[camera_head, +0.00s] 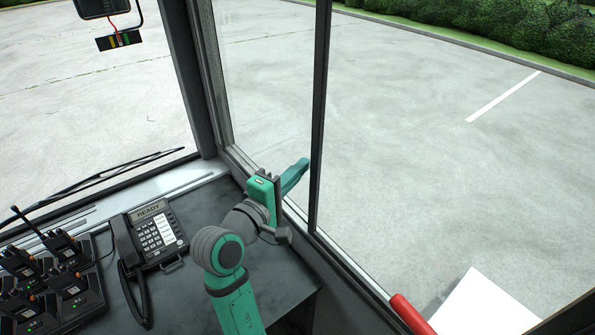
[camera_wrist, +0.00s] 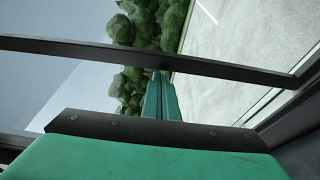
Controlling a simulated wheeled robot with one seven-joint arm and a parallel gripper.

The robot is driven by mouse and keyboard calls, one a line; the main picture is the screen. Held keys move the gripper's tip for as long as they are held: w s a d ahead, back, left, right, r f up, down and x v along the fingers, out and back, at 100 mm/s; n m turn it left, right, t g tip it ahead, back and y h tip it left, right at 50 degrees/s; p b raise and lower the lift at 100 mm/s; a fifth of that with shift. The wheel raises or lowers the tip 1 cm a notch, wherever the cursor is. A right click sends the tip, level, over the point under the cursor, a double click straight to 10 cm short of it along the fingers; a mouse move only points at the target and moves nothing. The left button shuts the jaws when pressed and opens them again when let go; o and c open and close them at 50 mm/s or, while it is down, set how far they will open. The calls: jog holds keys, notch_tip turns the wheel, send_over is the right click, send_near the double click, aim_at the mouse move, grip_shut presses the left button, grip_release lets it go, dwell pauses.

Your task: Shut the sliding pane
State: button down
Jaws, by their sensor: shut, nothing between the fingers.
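The sliding pane's dark upright frame bar (camera_head: 320,120) stands to the right of my gripper (camera_head: 302,165) in the head view. In the wrist view the bar (camera_wrist: 100,51) crosses the picture just beyond the fingertips of my gripper (camera_wrist: 160,75). The fingers are shut together with nothing between them. They point out over the window sill, close to the bar on its left side. I cannot tell whether they touch it. The clear glass hardly shows, so I cannot tell exactly how far the pane stands open.
The lower window track (camera_head: 345,262) runs diagonally past the dark counter (camera_head: 205,195). A desk phone (camera_head: 152,238) and several radios in chargers (camera_head: 45,270) stand at the left. A red bar (camera_head: 410,314) and a white panel (camera_head: 485,305) are at the lower right.

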jog(key=shift+w+a, duration=0.35)
jog(key=shift+a, duration=0.25)
jog(key=shift+w+a, duration=0.35)
jog(key=shift+a, duration=0.25)
jog(key=shift+v, duration=4.8)
jog(key=s+f+y, duration=0.3)
jog(key=f, duration=0.5)
jog(key=s+d+f+y, duration=0.1)
jog(key=s+f+y, duration=0.2)
jog(key=f, duration=0.6)
jog(key=s+d+f+y, duration=0.1)
jog(key=s+f+y, duration=0.1)
jog(key=f, duration=0.7)
jog(key=shift+s+d+n+y, duration=0.2)
jog(key=shift+s+n+y, duration=0.1)
jog(key=shift+s+y, duration=0.1)
jog(key=s+d+f+m+y, duration=0.2)
jog(key=s+f+m, duration=0.25)
jog(key=s, duration=0.65)
jog(key=s+d+r+m+h, duration=0.1)
jog(key=s+d+m, duration=0.3)
jog(key=s, duration=1.1)
jog(key=m, duration=0.3)
jog(key=shift+d+r+m, duration=0.2)
jog(key=shift+r+m, duration=0.05)
jog(key=shift+m, duration=0.1)
